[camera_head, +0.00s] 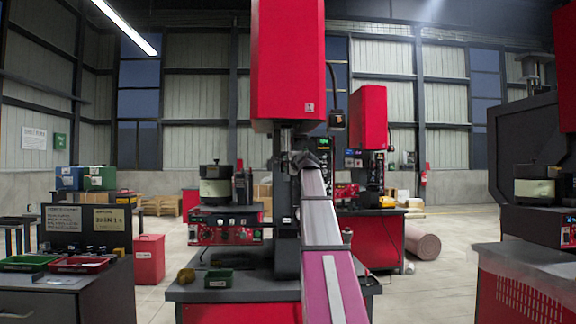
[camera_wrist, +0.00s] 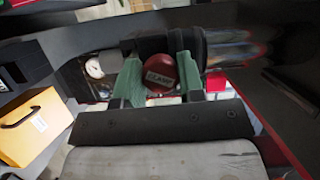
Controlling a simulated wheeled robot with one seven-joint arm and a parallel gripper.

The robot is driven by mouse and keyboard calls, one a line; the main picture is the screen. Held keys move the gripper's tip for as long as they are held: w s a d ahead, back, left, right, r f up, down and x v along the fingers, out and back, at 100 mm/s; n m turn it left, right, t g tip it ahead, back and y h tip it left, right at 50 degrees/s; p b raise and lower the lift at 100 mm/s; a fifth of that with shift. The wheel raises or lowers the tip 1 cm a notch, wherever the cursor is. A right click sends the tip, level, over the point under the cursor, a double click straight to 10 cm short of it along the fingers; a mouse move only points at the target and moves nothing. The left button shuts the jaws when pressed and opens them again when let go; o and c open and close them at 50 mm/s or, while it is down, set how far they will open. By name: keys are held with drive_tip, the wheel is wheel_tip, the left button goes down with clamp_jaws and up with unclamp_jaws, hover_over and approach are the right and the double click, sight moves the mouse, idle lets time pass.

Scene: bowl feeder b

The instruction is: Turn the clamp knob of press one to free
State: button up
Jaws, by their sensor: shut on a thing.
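Press one (camera_head: 288,60) is the tall red machine in the middle of the head view, with a small "1" mark on its head. The round red clamp knob (camera_wrist: 161,77), with partly legible "CLAMP" lettering, shows in the wrist view. My gripper (camera_wrist: 160,72) has one green finger on each side of the knob and is shut on it. The knob's "free" mark is not visible, so I cannot tell its setting. In the head view my arm reaches up to the press column and hides the knob.
A dark housing with a gauge (camera_wrist: 94,69) lies beside the knob. A bowl feeder (camera_head: 215,188) and a red control box (camera_head: 225,232) stand left of the column. Another machine (camera_head: 535,150) stands at the right.

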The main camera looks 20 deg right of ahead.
drive_tip(key=n, duration=0.2)
drive_tip(key=n+g, duration=0.1)
drive_tip(key=n, duration=0.1)
drive_tip(key=shift+r+g+h, duration=0.1)
drive_tip(key=shift+g+h, duration=0.2)
drive_tip(key=shift+h, duration=0.1)
drive_tip(key=shift+o, duration=0.2)
drive_tip(key=shift+n+g+h, duration=0.4)
drive_tip(key=shift+n+g, duration=0.2)
drive_tip(key=shift+n, duration=0.9)
drive_tip(key=shift+d, duration=0.1)
drive_tip(key=o, duration=0.9)
drive_tip(key=shift+d, duration=0.1)
drive_tip(key=shift+s, duration=0.1)
